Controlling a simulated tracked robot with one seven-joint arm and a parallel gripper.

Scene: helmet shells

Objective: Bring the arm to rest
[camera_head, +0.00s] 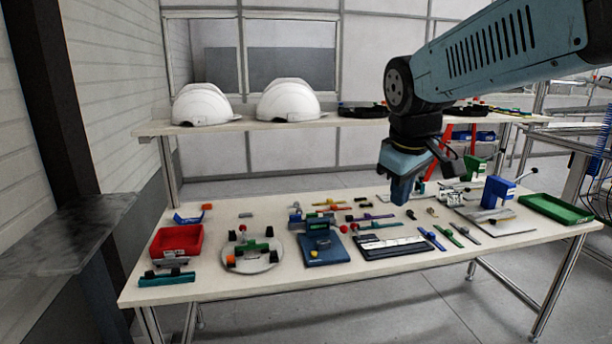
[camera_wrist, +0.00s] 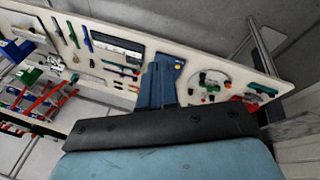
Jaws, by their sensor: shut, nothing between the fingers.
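My gripper (camera_head: 400,192) hangs from the blue-grey arm above the right-centre of the workbench, pointing down. Its fingers are together with nothing between them. It is apart from the table items in the head view. In the wrist view, a dark bar and a blue-grey body of my own fill the lower middle. The workbench (camera_head: 240,285) shows in the head view, and its pale top also shows tilted in the wrist view (camera_wrist: 222,67). Two white helmet shells (camera_head: 202,104) (camera_head: 288,100) stand on the raised shelf (camera_head: 240,126) behind the bench.
A red bin (camera_head: 176,242), a round plate (camera_head: 233,262), a blue fixture (camera_head: 326,250), a black-and-white tray (camera_head: 395,247) and a green tray (camera_head: 556,208) stand on the bench among several small tools. A dark post (camera_head: 65,140) stands at the left. The bench's front edge is mostly clear.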

